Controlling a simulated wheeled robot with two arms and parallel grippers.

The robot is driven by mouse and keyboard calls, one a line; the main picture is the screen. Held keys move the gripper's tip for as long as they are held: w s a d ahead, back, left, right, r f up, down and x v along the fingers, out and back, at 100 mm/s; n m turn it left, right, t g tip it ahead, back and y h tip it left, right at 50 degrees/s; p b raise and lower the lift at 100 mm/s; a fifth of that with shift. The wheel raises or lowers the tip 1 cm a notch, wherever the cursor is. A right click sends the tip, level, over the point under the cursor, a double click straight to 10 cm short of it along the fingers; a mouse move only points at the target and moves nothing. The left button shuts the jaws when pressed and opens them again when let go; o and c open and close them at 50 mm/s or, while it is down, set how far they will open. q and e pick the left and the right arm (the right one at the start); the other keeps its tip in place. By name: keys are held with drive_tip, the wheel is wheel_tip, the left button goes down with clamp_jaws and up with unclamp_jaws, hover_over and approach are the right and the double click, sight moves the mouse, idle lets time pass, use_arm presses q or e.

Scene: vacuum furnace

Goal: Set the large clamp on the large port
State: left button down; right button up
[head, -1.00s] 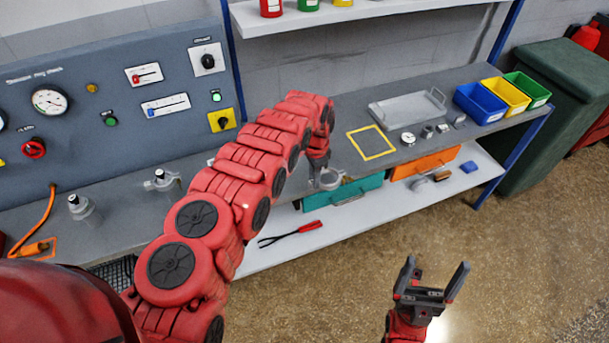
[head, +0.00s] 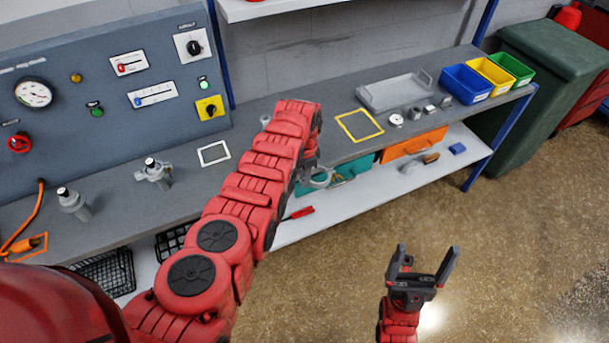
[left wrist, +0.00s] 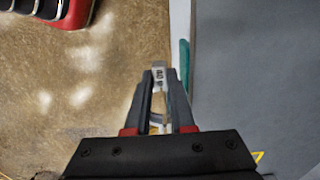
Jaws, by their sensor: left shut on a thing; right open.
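My left gripper (head: 312,176) is shut on a grey ring-shaped clamp (head: 322,181), held just off the bench's front edge, in front of the teal drawer. In the left wrist view the gripper (left wrist: 158,92) grips a light grey part of the clamp (left wrist: 158,68) with small dark lettering; the rest is mostly hidden by the fingers. Two grey ports with dark tops stand on the bench at left, one further left (head: 72,202) and one nearer the middle (head: 155,172); I cannot tell which is the large one. My right gripper (head: 422,282) is open and empty above the floor.
A white outlined square (head: 214,153) and a yellow one (head: 359,125) mark the bench (head: 260,140). Small metal parts (head: 413,113), a grey tray (head: 395,92) and coloured bins (head: 466,84) are at right. A control panel (head: 110,90) stands behind the ports.

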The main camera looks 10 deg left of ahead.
use_arm(q)
drive_tip(key=shift+s+d+f, duration=0.1)
drive_tip(key=shift+s+f, duration=0.05)
drive_tip(key=shift+f, duration=0.2)
drive_tip(key=shift+s+a+f, duration=0.1)
drive_tip(key=shift+s+a, duration=0.05)
drive_tip(key=shift+a, duration=0.05)
drive_tip(key=shift+s+d+f+b, duration=0.25)
drive_tip(key=shift+s+f+b, duration=0.1)
drive_tip(key=shift+s+f, duration=0.4)
idle(0.4)
drive_tip(key=shift+s, duration=0.1)
drive_tip(key=shift+s+f+n, duration=0.2)
drive_tip(key=shift+f+n, duration=0.1)
drive_tip(key=shift+f, duration=0.1)
